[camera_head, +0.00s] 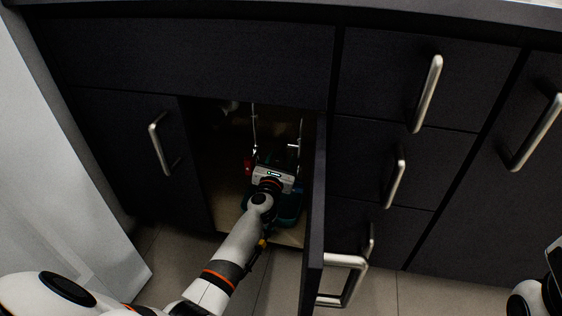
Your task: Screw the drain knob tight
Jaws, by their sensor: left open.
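My left arm reaches into the open cabinet under the counter. My left gripper (276,162) is open inside it, with its white body facing me and its fingers mostly hidden behind that body. Thin metal pipes (254,128) hang at the back of the cabinet, above and beyond the gripper. I cannot make out the drain knob clearly; it is too small, dark or hidden behind the gripper. Part of my right arm shows at the lower right corner, but its fingers do not.
The open cabinet door (316,215) stands just right of my left arm. A red object (248,166) is left of the gripper, and a teal object (291,207) sits below it on the cabinet floor. Closed drawers (385,75) with metal handles are at right; a white panel (50,170) is at left.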

